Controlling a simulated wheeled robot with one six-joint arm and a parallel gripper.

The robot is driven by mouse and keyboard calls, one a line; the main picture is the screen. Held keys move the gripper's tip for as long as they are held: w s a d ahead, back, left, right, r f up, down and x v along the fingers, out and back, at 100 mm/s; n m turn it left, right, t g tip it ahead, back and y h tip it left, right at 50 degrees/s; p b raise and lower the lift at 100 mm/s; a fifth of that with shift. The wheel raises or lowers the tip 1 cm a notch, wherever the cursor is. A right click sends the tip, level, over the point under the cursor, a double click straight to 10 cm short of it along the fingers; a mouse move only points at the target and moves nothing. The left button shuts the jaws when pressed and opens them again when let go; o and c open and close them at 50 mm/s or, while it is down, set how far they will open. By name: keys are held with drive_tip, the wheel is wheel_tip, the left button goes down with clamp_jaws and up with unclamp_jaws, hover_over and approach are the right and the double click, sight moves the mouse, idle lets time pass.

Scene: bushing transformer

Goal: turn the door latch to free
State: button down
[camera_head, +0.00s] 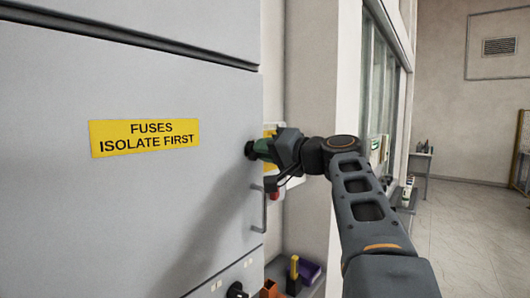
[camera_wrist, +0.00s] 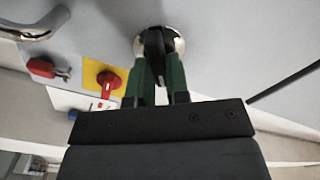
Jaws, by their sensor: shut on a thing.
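The door latch (camera_wrist: 172,41) is a round metal disc with a dark knob, set on a grey cabinet door (camera_head: 130,200). My gripper (camera_wrist: 158,65) has green fingers shut on the dark knob, one on each side. In the head view my gripper (camera_head: 256,149) reaches the door's right edge from the right, and the latch is mostly hidden by it. How far the latch is turned cannot be told.
A bent metal handle (camera_head: 258,207) is on the door below my gripper. A yellow plate with a red switch (camera_wrist: 108,80) and a red padlock-like part (camera_wrist: 42,68) lie beside the latch. A yellow label (camera_head: 145,137) is on the door. A shelf with small items stands below. Open floor (camera_head: 465,225) lies right.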

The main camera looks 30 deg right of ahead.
drive_tip(key=m, duration=0.3)
drive_tip(key=shift+m, duration=0.4)
drive_tip(key=shift+f+m+p, duration=0.15)
drive_tip(key=shift+m+p, duration=0.25)
drive_tip(key=shift+m, duration=1.4)
drive_tip(key=c, duration=1.1)
unclamp_jaws()
drive_tip(key=shift+s+d, duration=0.1)
drive_tip(key=b+v, duration=0.3)
drive_tip(key=v, duration=1)
drive_tip(key=shift+s, duration=0.3)
drive_tip(key=shift+d, duration=0.1)
